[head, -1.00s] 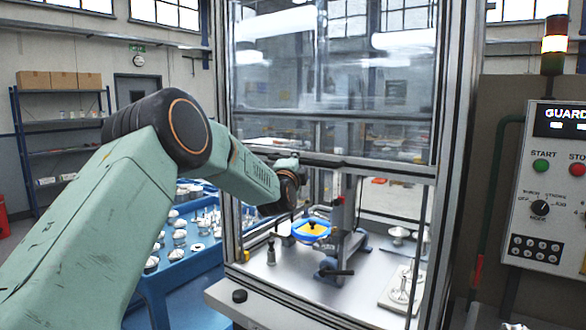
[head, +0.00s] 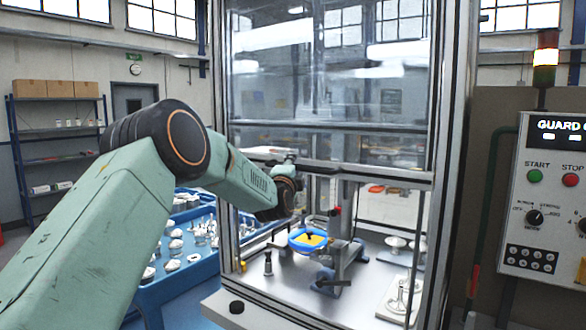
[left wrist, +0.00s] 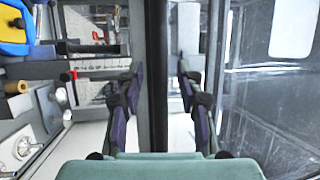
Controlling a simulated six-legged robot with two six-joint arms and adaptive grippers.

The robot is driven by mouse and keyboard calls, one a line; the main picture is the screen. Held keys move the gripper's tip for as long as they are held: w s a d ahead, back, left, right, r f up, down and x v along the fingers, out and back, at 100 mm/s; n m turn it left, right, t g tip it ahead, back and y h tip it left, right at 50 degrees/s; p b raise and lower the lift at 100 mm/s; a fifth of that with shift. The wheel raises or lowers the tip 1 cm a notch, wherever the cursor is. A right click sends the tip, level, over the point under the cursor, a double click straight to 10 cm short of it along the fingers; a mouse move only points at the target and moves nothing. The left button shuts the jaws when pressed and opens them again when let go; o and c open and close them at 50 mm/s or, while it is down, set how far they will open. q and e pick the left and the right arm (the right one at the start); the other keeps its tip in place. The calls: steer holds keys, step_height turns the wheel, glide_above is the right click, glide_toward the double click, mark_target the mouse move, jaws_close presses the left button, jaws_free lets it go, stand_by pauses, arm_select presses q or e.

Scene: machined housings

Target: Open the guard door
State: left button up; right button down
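The guard door (head: 350,105) is a clear framed pane at the front of the cell. It stands part way up, its lower rail (head: 370,173) above an open gap. My left gripper (head: 298,197) is at the left part of this rail, its fingers mostly hidden behind the wrist in the head view. In the left wrist view the fingers (left wrist: 160,92) are apart on either side of a dark bar (left wrist: 157,60), with gaps visible; contact cannot be told. Reflecting glass (left wrist: 245,90) lies right of the bar. My right gripper is not in view.
Inside the cell a fixture (head: 345,262) holds a blue and yellow part (head: 310,239), with pale metal parts at the right. A blue parts tray (head: 180,285) stands left of the cell. A control panel (head: 550,200) is at the right, below a lit signal tower (head: 545,60).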

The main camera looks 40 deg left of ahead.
arm_select(q)
steer(key=shift+s+d, duration=0.1)
steer(key=v, duration=1.2)
stand_by(0.7)
